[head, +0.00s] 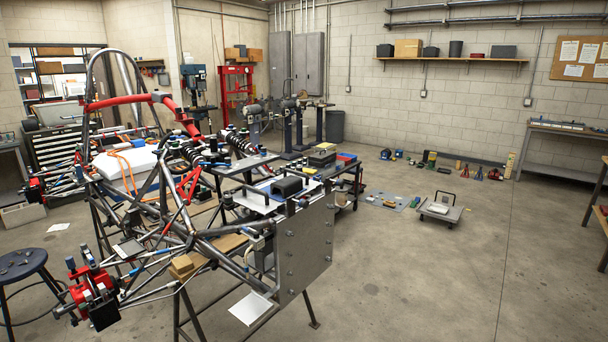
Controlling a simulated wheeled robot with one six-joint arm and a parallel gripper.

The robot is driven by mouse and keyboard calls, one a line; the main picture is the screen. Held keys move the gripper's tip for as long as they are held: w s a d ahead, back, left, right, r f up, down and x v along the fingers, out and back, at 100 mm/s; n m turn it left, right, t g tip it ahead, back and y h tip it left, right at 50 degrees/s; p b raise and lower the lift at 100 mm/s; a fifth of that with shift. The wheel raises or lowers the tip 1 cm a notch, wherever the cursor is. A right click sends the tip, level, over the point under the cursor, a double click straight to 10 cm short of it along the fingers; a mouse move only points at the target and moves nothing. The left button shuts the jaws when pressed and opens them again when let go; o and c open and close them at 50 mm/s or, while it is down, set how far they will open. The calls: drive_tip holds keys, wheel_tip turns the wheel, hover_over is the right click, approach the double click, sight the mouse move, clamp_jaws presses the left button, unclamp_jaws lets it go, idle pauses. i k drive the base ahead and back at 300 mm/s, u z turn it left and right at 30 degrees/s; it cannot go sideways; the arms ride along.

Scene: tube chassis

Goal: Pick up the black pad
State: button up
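No single thing stands out surely as the black pad. A flat dark black block (286,187) lies on a white sheet at the front end of the tube chassis (190,215). Another black square piece (104,315) hangs low at the red brake part (90,289) at the lower left. I cannot tell which of these is the pad. My gripper does not show in the head view.
The chassis stands on trestles at left and centre. A metal plate (305,248) rises at its near right end. A round stool (22,264) stands at lower left. A low cart (440,212) sits on the floor. The floor (445,285) at the right is mostly clear.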

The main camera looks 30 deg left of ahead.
sight(291, 184)
drive_tip(key=i, duration=2.6)
drive_tip(key=u, duration=2.9)
drive_tip(key=i, duration=0.75)
drive_tip(key=z, duration=0.85)
